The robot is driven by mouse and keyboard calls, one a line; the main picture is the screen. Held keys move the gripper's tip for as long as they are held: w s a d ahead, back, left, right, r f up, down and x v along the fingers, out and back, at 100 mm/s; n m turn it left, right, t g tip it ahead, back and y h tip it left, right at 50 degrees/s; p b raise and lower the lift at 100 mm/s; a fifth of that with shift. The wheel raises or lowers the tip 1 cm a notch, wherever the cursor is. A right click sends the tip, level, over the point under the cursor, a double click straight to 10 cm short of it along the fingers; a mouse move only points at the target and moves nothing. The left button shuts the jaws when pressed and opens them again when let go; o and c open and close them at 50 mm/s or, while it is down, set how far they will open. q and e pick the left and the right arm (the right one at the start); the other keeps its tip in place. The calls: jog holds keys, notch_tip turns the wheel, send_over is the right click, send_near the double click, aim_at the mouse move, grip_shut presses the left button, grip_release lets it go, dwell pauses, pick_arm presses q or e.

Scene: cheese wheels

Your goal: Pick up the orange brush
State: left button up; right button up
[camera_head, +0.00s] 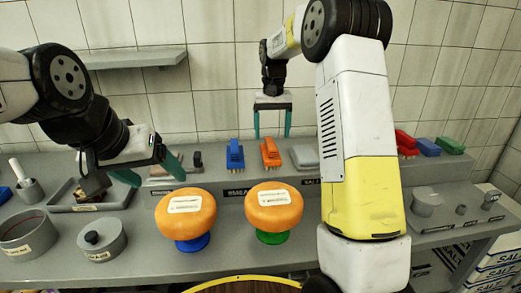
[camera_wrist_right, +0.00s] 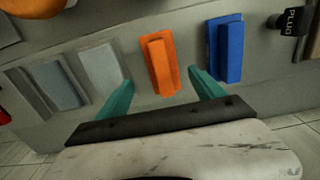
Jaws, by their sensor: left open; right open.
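The orange brush (camera_head: 270,152) stands on the raised back ledge of the counter, between a blue brush (camera_head: 235,155) and a grey block (camera_head: 304,156). In the right wrist view the orange brush (camera_wrist_right: 159,64) lies ahead of and between the teal fingers. My right gripper (camera_head: 272,136) is open and empty, its fingers pointing down above and around the orange brush's area; I see no contact. In the right wrist view my right gripper (camera_wrist_right: 162,92) has the blue brush (camera_wrist_right: 228,48) just outside one finger. My left gripper (camera_head: 153,172) is open and empty at the left, over the counter.
Two orange cheese wheels, the left one (camera_head: 186,213) on a blue stand and the right one (camera_head: 274,206) on a green stand, sit in front of the ledge. Red (camera_head: 405,143) and blue brushes stand farther right. Grey pots (camera_head: 102,239) and a tray (camera_head: 60,200) fill the left. A wall shelf (camera_head: 134,57) is above.

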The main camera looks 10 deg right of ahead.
aim_at(270, 151)
jog(key=f, duration=0.8)
jog(key=shift+s+a, duration=0.15)
jog(key=shift+a, duration=0.05)
jog(key=shift+r, duration=0.1)
jog(key=c, duration=1.7)
jog(key=shift+o, duration=0.2)
notch_tip(270, 151, up, 10)
jog(key=o, duration=1)
jog(key=shift+c, duration=0.2)
jog(key=c, duration=0.6)
